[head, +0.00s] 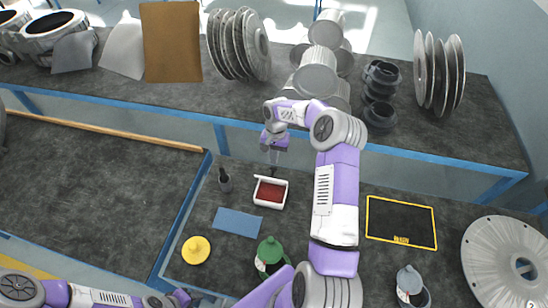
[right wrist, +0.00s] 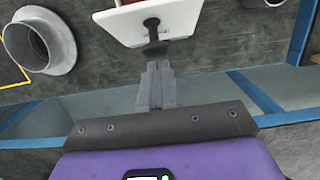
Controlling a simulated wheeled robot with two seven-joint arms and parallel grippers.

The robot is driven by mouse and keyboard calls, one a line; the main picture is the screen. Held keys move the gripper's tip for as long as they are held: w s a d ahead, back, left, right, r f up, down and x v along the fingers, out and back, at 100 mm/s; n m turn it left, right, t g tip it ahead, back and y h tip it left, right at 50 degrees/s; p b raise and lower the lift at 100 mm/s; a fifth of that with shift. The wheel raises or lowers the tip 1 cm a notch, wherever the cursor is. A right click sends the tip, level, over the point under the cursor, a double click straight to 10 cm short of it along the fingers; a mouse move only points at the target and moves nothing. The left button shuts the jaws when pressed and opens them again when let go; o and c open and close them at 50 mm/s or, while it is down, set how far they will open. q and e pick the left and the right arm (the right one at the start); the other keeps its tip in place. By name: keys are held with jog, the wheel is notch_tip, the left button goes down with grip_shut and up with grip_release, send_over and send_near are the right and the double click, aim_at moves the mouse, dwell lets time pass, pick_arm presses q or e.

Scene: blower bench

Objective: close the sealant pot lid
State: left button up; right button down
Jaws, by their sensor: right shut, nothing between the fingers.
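A white open-topped box with a red inside (head: 270,192) stands on the bench in the head view. I take it to be the sealant pot, its red inside uncovered. A white panel along its far edge, perhaps the raised lid (head: 272,181), shows in the right wrist view (right wrist: 185,22) with a dark knob on it (right wrist: 152,24). My right gripper (head: 273,164) is shut and empty, just beyond that panel. In the wrist view its fingertips (right wrist: 156,66) point at the knob; whether they touch is unclear. My left arm's end shows at the lower left; its fingers cannot be made out.
A dark bottle (head: 225,181) stands left of the box, a blue mat (head: 237,222) lies nearer. A green-topped pot (head: 270,252), yellow disc (head: 196,250) and grey-lidded pot (head: 409,282) stand in front. A raised shelf (head: 180,98) with ducts and discs runs behind.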

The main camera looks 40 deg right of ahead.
jog(key=shift+s+a+f, duration=0.1)
jog(key=shift+s+a, duration=0.05)
pick_arm(q)
jog(key=shift+f, duration=0.15)
